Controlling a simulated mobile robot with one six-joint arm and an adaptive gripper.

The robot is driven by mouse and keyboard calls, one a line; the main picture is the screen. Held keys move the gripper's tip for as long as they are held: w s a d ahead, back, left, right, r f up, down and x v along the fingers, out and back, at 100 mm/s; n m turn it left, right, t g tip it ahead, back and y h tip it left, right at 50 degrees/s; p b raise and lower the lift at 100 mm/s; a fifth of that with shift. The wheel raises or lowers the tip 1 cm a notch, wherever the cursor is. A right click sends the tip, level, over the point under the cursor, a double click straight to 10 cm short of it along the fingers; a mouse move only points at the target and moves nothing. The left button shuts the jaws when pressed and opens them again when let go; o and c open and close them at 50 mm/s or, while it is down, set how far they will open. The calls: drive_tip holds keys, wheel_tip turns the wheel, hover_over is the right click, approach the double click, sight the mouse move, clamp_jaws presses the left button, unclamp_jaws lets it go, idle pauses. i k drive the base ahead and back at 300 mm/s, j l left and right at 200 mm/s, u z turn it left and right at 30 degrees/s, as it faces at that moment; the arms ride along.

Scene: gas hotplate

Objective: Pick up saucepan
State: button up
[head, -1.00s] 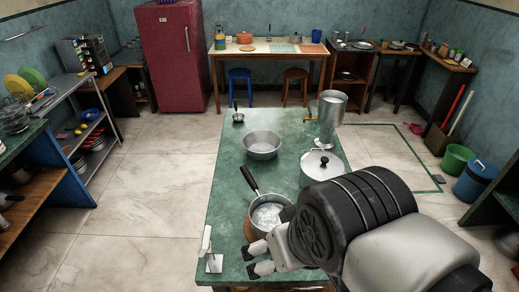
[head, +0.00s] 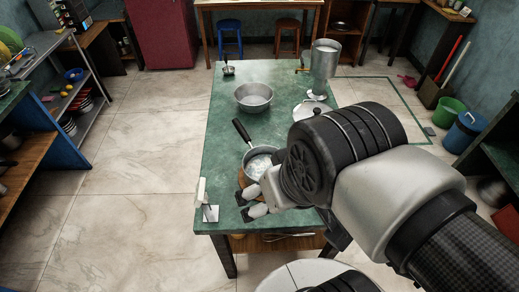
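A grey metal saucepan (head: 258,162) stands on the green table in the head view. Its black handle (head: 241,130) points up and left, away from my gripper. The pan's inside looks pale and mottled; I cannot tell what it holds. My arm hides part of its right side. My gripper (head: 245,203) is just below the pan in the picture, its two pale fingers apart and pointing left. Nothing shows between the fingers. I cannot tell whether the gripper touches the pan. A second, small pan with a dark handle (head: 229,71) stands at the table's far end.
The green table (head: 220,150) also bears a wide metal bowl (head: 254,97), a partly hidden lidded pot (head: 303,111) and a tall metal vessel (head: 324,62). A small white upright object (head: 201,190) is at the near left edge. The table's left middle is clear.

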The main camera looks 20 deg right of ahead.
sight(256, 160)
drive_tip(key=i+l+u, duration=0.1)
drive_tip(key=u, duration=0.4)
drive_tip(key=i+l+u, duration=0.2)
drive_tip(key=u, duration=0.3)
